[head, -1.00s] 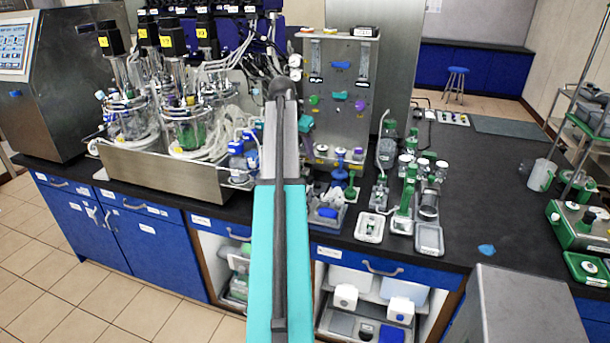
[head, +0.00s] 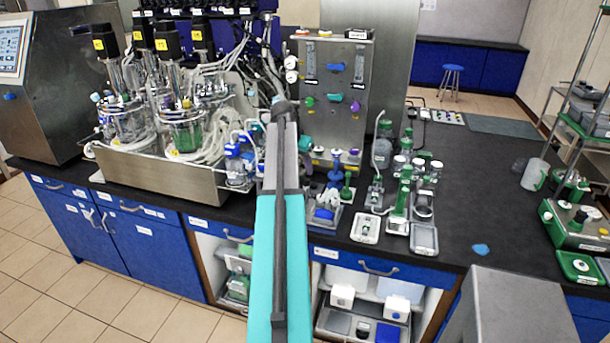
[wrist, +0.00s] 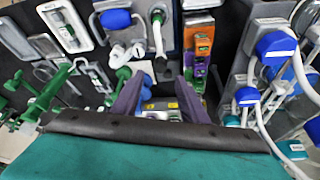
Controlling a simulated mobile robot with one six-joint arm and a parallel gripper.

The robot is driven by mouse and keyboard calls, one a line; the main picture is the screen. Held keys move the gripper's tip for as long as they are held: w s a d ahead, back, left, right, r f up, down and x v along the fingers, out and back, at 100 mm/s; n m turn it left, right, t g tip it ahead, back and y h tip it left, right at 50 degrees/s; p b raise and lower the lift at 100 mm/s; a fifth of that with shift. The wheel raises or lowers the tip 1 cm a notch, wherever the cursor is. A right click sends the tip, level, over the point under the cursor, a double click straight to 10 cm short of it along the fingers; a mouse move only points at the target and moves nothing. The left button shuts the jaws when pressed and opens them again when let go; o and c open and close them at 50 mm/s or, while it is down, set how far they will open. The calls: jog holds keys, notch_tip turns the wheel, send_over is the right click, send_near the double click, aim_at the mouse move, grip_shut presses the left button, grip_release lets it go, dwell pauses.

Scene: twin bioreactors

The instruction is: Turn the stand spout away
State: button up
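A small stand with a thin, pale, curved spout-like tube (head: 376,158) stands on the black bench right of the steel panel in the head view; I take this for the stand spout.
Glass reactors in a steel tray (head: 160,178) stand left, and a steel panel (head: 333,90) stands behind the work area. A green stand (head: 400,205) is close by. The bench (head: 470,190) is mostly clear farther right.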

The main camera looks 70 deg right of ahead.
aim_at(306, 179)
jog(key=shift+p+x, duration=0.9)
jog(key=shift+x, duration=2.4)
grip_shut()
jog(key=shift+d, duration=0.35)
jog(key=shift+a, duration=0.35)
